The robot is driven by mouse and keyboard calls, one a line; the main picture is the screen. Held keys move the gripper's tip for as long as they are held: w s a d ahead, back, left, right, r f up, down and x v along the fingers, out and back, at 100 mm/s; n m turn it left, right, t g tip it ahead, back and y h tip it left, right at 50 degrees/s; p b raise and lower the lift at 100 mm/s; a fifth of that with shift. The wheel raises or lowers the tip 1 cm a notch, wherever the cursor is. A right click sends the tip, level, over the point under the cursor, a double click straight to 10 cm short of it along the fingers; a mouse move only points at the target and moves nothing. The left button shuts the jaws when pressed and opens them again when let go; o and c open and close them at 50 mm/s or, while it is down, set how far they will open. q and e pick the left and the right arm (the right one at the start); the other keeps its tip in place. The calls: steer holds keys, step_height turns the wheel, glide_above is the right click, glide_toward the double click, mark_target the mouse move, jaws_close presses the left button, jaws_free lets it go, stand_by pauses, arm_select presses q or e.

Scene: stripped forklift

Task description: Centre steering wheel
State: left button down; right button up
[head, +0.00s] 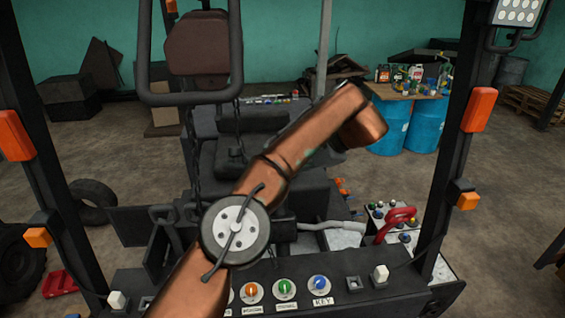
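A round disc (235,231) with a thick black rim and a pale face with holes shows left of centre, just above the dashboard. A thin, dark, curved bar crosses it on a slant. It may be the steering wheel, but I cannot tell for sure. A copper-coloured arm, apparently mine, rises from the bottom left, passes at the disc and bends at its upper right end. I cannot tell whether the arm touches the disc. Neither gripper can be made out. The arm hides part of the seat and dashboard.
The dashboard (335,300) carries orange, green and blue knobs and white-capped switches. A red handle (396,222) stands at the right. Dark posts (461,140) flank the cab. The seat (205,165) lies behind. Blue barrels (428,124) hold up a cluttered table farther back.

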arm_select(q)
steer(key=shift+d, duration=0.2)
steer(key=c, duration=1.7)
jaws_free()
steer(key=shift+f, duration=0.1)
steer(key=shift+c, duration=0.2)
steer(key=shift+a, duration=0.15)
